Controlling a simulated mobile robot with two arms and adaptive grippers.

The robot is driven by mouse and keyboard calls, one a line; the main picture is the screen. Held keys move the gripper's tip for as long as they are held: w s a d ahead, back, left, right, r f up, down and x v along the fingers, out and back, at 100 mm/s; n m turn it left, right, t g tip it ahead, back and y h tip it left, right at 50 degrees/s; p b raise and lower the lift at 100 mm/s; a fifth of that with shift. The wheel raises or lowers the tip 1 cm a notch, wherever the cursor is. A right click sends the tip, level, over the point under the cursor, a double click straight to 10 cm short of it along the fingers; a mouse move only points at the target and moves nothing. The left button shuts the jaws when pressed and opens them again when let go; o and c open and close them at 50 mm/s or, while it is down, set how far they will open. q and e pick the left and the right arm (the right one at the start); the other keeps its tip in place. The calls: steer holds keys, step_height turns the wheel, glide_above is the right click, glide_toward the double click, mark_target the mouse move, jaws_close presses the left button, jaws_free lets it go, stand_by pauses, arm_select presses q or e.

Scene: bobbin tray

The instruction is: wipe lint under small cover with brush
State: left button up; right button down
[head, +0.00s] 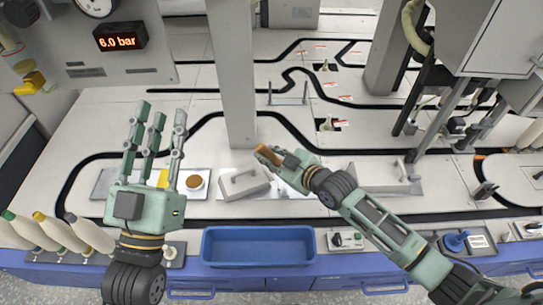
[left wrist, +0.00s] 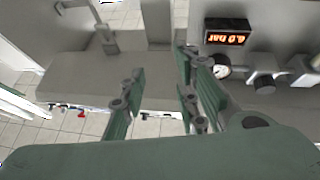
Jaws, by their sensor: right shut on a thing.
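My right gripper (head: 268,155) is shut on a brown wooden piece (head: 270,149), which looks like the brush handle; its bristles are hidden. It is just above and right of a small grey cover (head: 243,184) with a handle on top. The cover sits tilted in the picture on the pale work surface, and I cannot tell whether it is raised at any edge. No lint can be made out. My left gripper (head: 155,135) is open and empty, fingers pointing away, above a plate at the left; its spread fingers also show in the left wrist view (left wrist: 158,75).
A blue tray (head: 258,262) stands at the front edge. A larger grey cover (head: 380,177) lies right, behind my right arm. A plate with a round brown-topped item (head: 194,182) is left. A grey post (head: 234,80) rises behind the small cover.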

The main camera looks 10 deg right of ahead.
mark_target(267, 148)
steer(key=shift+r+p, duration=0.4)
steer(key=shift+r, duration=0.1)
steer(key=shift+r+p, duration=0.75)
arm_select(q)
step_height(267, 148, down, 15)
steer(key=a+g+y, duration=0.1)
steer(key=g+y, duration=0.2)
steer(key=g, duration=0.5)
steer(key=shift+w+a+r+n+p, duration=0.2)
steer(key=shift+w+a+n+p, duration=0.1)
steer(key=shift+a+p, duration=0.1)
arm_select(e)
steer(key=shift+r, duration=0.3)
